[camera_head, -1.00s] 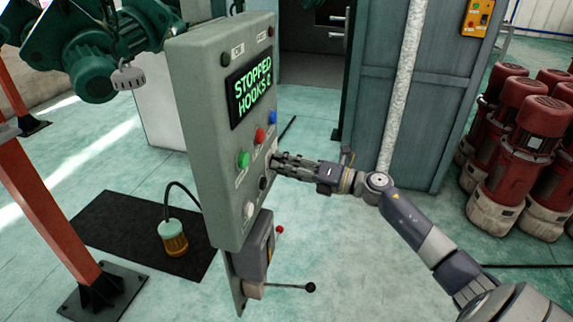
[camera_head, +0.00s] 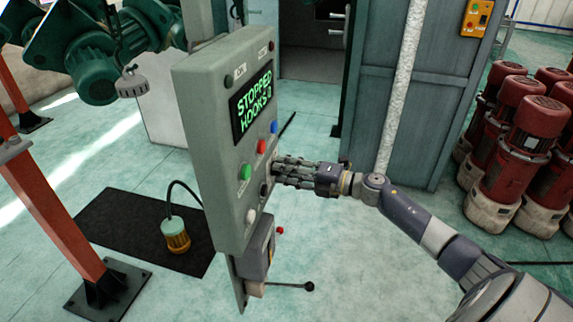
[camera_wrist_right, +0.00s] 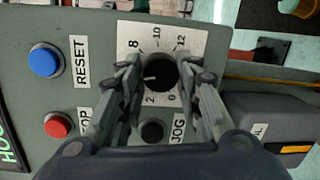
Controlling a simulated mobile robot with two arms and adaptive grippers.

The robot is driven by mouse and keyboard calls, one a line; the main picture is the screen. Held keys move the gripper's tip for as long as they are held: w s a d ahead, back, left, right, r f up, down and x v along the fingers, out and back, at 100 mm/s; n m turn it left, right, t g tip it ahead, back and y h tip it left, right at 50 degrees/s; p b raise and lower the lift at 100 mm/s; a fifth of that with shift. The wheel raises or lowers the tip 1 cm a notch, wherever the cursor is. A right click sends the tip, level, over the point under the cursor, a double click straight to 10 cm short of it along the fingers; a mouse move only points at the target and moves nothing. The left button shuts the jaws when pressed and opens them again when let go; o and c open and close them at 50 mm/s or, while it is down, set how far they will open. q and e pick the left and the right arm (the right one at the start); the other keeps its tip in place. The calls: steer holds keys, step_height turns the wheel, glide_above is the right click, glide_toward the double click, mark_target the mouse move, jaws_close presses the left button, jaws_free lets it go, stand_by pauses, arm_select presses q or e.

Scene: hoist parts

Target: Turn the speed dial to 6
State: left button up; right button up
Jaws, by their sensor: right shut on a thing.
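The speed dial (camera_wrist_right: 163,73) is a black round knob on a white scale plate (camera_wrist_right: 157,32) in the right wrist view. The numbers 0, 2, 8, 10 and 12 show around it; the left part of the scale is hidden by a finger. The dial's white mark points left, toward that hidden part, between 2 and 8; I cannot read the exact number. My right gripper (camera_head: 277,171) is at the right edge of the grey control panel (camera_head: 212,148), with its fingers closed on both sides of the dial. My left gripper is not in view.
Close to the dial are a blue RESET button (camera_wrist_right: 45,61), a red button (camera_wrist_right: 57,125) and a black JOG button (camera_wrist_right: 152,132). A green button (camera_head: 245,172) and a lit display reading STOPPED (camera_head: 252,103) are on the panel. A lever (camera_head: 309,286) sticks out below.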

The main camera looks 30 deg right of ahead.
steer(key=shift+d+r+m+p, duration=0.15)
steer(key=shift+m+p, duration=0.55)
steer(key=shift+m, duration=0.4)
steer(key=o, duration=1.1)
steer(key=shift+w, duration=0.1)
steer(key=v, duration=1.2)
